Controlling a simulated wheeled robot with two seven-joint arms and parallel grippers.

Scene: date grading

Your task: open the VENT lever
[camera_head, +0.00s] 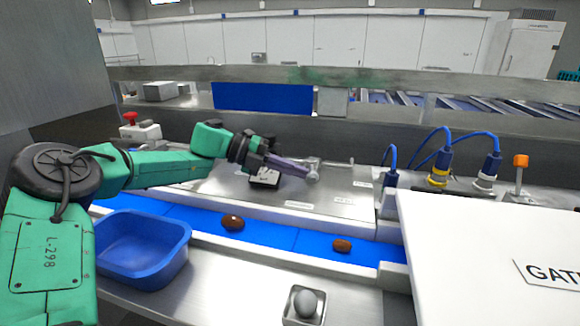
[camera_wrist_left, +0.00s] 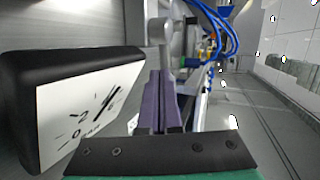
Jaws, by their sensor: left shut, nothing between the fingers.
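My left gripper (camera_head: 306,172) reaches in from the left over the steel panel behind the belt. Its purple fingers are shut and empty; they also show in the left wrist view (camera_wrist_left: 160,82). A grey metal lever with a rounded end (camera_head: 313,177) is right at the fingertips. In the left wrist view the lever (camera_wrist_left: 160,32) stands just ahead of the fingers; I cannot tell whether they touch. A thin bar (camera_head: 338,162) runs to the right behind it. The labels on the panel are too small to read, so I cannot confirm which says VENT. My right gripper is out of view.
A black-framed dial gauge (camera_wrist_left: 85,115) is close beside the fingers. A blue belt (camera_head: 285,237) carries two brown dates. A blue bin (camera_head: 140,275), a grey knob (camera_head: 306,303), blue-cabled plugs (camera_head: 440,165), an orange-topped switch (camera_head: 520,162) and a white board (camera_head: 480,250) surround the panel.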

